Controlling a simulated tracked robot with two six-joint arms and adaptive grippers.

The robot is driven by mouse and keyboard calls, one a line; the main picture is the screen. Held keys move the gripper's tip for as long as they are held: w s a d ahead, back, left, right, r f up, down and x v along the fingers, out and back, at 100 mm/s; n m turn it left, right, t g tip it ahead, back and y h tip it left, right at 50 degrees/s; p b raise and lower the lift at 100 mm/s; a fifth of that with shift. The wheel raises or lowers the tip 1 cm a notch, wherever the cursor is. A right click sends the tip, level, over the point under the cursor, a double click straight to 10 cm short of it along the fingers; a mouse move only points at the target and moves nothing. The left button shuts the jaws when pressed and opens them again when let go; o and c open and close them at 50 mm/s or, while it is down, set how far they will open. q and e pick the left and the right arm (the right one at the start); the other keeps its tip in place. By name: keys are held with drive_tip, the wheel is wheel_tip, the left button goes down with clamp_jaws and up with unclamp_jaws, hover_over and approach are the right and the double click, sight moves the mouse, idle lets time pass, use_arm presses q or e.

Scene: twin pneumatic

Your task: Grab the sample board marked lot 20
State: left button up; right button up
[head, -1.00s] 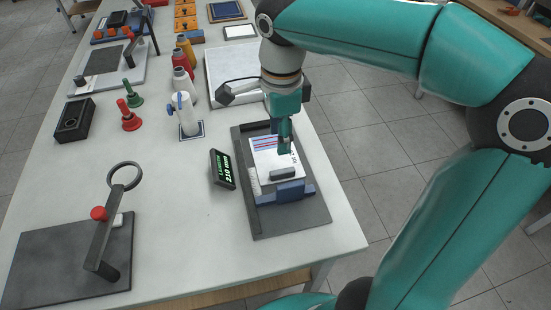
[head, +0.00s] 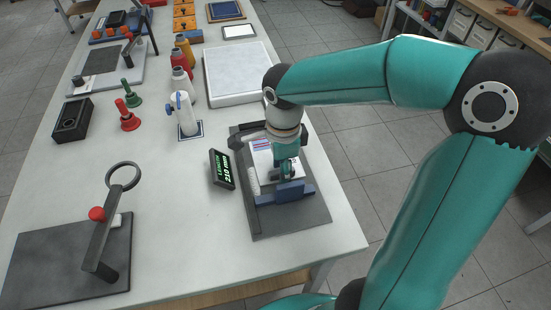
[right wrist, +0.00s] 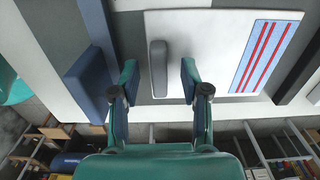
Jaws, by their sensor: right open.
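A white sample board (head: 261,159) with a blue and red striped patch lies in a dark grey fixture (head: 270,225) near the table's front right. In the right wrist view the board (right wrist: 215,65) carries a grey upright grip bar (right wrist: 158,68). My right gripper (head: 286,169) is low over the board. In the right wrist view its open fingers (right wrist: 160,82) stand on either side of the grip bar, with gaps visible. I cannot read any lot mark; the wrist hides part of the board. My left gripper is not in view.
A blue block (head: 293,191) sits at the board's near edge; it also shows close to one finger in the right wrist view (right wrist: 88,83). A small length display (head: 222,169) stands left of the fixture. A white-and-blue post (head: 186,113) and bottles stand behind.

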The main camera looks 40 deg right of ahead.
clamp_jaws()
drive_tip(key=shift+r, duration=0.1)
idle(0.3)
